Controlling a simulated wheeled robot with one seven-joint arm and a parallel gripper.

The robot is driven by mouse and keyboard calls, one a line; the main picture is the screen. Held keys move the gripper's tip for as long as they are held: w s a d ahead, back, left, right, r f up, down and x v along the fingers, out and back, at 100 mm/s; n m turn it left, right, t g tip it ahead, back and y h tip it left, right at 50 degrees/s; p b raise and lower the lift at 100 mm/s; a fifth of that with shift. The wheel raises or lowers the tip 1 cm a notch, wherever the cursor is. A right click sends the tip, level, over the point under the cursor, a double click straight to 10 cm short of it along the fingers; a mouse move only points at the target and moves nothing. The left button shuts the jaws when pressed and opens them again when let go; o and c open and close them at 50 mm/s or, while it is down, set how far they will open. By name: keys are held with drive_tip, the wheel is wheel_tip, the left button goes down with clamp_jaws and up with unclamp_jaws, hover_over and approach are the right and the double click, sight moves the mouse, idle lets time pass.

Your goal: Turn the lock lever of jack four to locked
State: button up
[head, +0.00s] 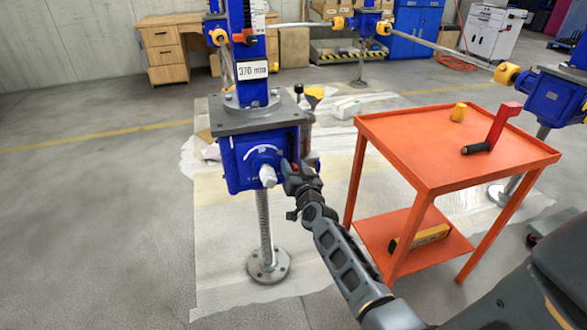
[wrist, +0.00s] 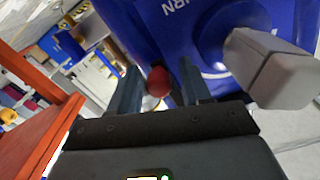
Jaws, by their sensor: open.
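A blue screw jack (head: 252,160) stands nearest me on a steel post; I cannot read a jack number on it. Its front has a white-marked dial and a pale square shaft end (head: 267,176), which also shows large at the right of the wrist view (wrist: 272,70). A red ball knob (wrist: 158,82), apparently the lock lever's end, shows between my fingers in the wrist view. My gripper (head: 291,168) is at the jack's right front corner. Its fingers (wrist: 160,88) are open, one on each side of the knob. The rest of the lever is hidden.
An orange cart (head: 455,145) stands close to the right of my arm, with a red crank handle (head: 500,125) and a yellow piece (head: 459,112) on top. Other blue jacks (head: 552,98) stand at the right and back. Floor at the left is clear.

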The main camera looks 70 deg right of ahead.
drive_tip(key=shift+w+d, duration=0.1)
drive_tip(key=shift+d, duration=0.05)
drive_tip(key=shift+c, duration=0.2)
clamp_jaws()
idle(0.4)
